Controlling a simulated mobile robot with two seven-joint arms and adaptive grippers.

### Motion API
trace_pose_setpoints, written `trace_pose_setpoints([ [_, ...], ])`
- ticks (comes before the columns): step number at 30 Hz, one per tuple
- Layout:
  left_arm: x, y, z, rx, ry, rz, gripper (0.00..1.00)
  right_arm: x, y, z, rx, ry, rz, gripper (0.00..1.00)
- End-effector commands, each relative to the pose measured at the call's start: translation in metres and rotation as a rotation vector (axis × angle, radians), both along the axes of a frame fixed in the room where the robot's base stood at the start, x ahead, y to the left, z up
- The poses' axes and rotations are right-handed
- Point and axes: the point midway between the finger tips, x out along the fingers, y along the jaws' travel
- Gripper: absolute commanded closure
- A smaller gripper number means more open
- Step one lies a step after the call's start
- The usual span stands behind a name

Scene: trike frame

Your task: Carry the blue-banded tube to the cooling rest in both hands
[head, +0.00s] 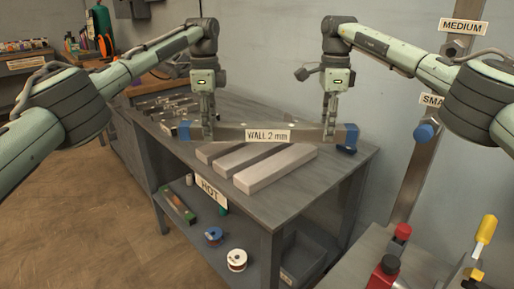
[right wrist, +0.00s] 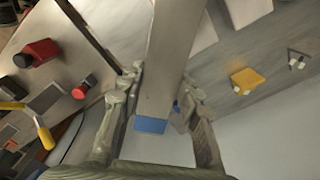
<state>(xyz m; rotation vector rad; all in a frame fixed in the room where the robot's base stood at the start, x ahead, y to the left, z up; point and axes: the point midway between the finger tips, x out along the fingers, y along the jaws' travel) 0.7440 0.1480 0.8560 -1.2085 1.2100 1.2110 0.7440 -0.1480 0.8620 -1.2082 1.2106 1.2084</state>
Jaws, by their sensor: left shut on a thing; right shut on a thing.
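The blue-banded tube (head: 233,133) is a grey square bar with blue ends and a label reading "WALL 2 mm". It is level in the head view, above the grey table (head: 340,171). My left gripper (head: 208,132) is shut on it near its left blue end. My right gripper (head: 329,132) is shut on it near its right blue end. In the right wrist view the tube (right wrist: 164,65) runs between the fingers, with its blue end (right wrist: 151,125) just past them. Pale blocks (head: 275,168) lie on the table below the tube, beside a "HOT" sign (head: 211,190).
A small dark blue object (head: 346,149) lies by the table's right edge. Several metal pieces (head: 168,104) lie at the back left. Spools (head: 236,260) sit on the lower shelf. A bench with red-topped items (head: 385,272) stands at front right. An upright post (head: 412,180) stands right.

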Motion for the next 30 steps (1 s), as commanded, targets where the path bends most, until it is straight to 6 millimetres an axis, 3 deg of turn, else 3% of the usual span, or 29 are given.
trace_pose_setpoints([
  [8,0.0,-0.003,-0.003,-0.005,-0.002,-0.005,1.0,0.0,0.003,-0.003,0.006,-0.002,0.004,1.0],
  [30,0.0,-0.004,-0.039,-0.006,-0.002,-0.006,1.0,0.0,0.003,-0.039,0.005,-0.002,0.005,1.0],
])
